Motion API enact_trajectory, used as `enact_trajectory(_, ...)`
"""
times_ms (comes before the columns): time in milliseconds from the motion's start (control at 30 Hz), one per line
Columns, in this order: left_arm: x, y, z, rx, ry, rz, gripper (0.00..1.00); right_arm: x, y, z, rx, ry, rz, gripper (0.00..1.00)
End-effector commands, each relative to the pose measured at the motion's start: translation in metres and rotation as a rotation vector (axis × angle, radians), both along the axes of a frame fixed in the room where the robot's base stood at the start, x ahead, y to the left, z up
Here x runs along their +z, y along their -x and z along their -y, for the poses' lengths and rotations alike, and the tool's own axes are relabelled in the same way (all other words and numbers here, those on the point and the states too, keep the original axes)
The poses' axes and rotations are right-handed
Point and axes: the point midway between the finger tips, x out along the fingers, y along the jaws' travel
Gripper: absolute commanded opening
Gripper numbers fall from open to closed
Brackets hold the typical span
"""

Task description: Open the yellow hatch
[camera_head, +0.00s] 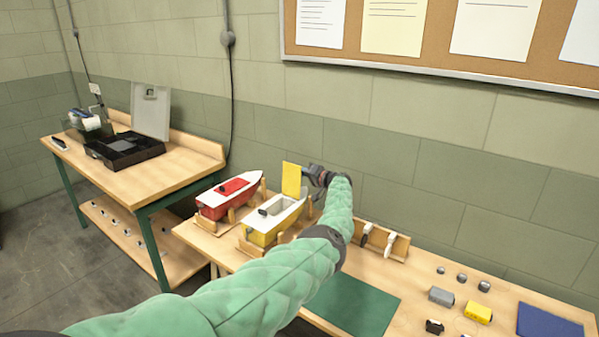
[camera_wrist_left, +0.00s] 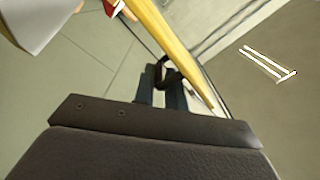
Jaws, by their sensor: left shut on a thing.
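The yellow hatch (camera_head: 291,179) stands upright above the deck of the yellow-and-white boat (camera_head: 272,219), which rests on a wooden cradle. The deck under it shows a grey opening. My left gripper (camera_head: 309,177) is at the right side of the raised hatch and is shut on it. In the left wrist view the hatch (camera_wrist_left: 172,48) shows nearly edge-on as a long yellow strip, against the dark fingers (camera_wrist_left: 168,88). The exact grip point is small and partly hidden. My right gripper is not in view.
A red-and-white boat (camera_head: 228,195) stands left of the yellow one. A wooden rack (camera_head: 385,243) with white-bladed propellers is to the right. A green mat (camera_head: 352,305), small blocks and a blue mat (camera_head: 549,320) lie further right. The wall is close behind.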

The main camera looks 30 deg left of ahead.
Motion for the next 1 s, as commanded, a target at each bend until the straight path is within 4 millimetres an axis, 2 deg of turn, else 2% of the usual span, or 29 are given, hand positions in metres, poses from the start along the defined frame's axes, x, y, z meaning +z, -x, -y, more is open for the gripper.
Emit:
enact_trajectory(33,-0.0106,0.0013,0.0024,-0.003,0.007,-0.006,0.0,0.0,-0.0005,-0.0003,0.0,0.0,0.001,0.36)
enact_trajectory(567,-0.0159,0.0023,0.003,-0.002,0.011,-0.009,0.0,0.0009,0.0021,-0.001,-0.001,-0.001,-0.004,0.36)
enact_trajectory(600,-0.0159,0.0023,0.003,-0.002,0.011,-0.009,0.19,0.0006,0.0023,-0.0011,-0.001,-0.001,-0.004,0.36)
enact_trajectory(667,-0.0158,0.0024,0.0029,-0.003,0.011,-0.009,0.3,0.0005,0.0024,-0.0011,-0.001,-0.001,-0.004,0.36)
enact_trajectory(1000,-0.0124,0.0019,0.0022,-0.002,0.008,-0.007,0.3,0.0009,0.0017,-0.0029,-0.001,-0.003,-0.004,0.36)
